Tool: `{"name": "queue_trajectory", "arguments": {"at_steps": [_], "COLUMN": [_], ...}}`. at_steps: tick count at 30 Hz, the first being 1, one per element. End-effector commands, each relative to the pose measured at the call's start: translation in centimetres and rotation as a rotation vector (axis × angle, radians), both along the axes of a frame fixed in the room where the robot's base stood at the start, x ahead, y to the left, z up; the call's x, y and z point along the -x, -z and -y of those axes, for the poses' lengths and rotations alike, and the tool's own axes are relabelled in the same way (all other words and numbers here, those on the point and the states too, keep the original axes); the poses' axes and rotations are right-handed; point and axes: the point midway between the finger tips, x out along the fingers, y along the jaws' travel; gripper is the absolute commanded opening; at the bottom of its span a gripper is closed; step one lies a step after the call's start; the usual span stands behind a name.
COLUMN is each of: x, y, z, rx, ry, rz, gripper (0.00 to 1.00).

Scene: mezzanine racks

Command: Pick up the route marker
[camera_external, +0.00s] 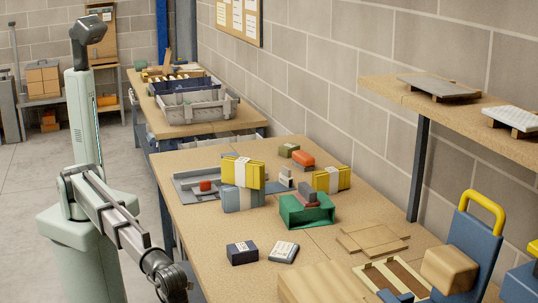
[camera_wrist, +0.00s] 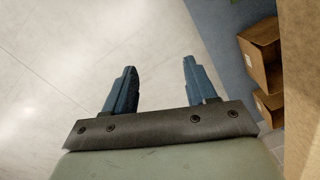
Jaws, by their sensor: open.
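I cannot tell for certain which object is the route marker. On the workbench (camera_external: 190,219) are a small red block (camera_external: 205,186) in a grey tray (camera_external: 183,190), an orange-red block (camera_external: 303,158), and a dark box with a pale label (camera_external: 242,252). A flat white-topped piece (camera_external: 284,251) lies beside that box. My gripper shows in the wrist view (camera_wrist: 159,66), its two blue fingers apart and nothing between them. It faces the pale floor, off the bench. In the external view my arm hangs beside the bench's near left edge; its fingers are not clearly visible.
Yellow packs (camera_external: 243,172), a green open box (camera_external: 307,211) and flat wooden boards (camera_external: 372,237) crowd the bench. A shelf (camera_external: 440,115) overhangs its right side. A blue holder (camera_external: 470,245) stands front right. Cardboard boxes (camera_wrist: 262,55) are right of the fingers.

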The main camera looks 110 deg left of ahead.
Motion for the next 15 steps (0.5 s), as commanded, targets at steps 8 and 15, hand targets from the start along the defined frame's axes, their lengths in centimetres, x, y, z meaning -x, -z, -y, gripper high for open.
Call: {"name": "queue_trajectory", "arguments": {"at_steps": [8, 15], "x": [-4.4, -7.7], "y": [-11.4, -21.7], "z": [0.1, -2.9], "rx": [-0.052, -0.164], "ry": [0.195, 0.358], "rz": [0.162, 0.311], "gripper": [0.56, 0.56]}}
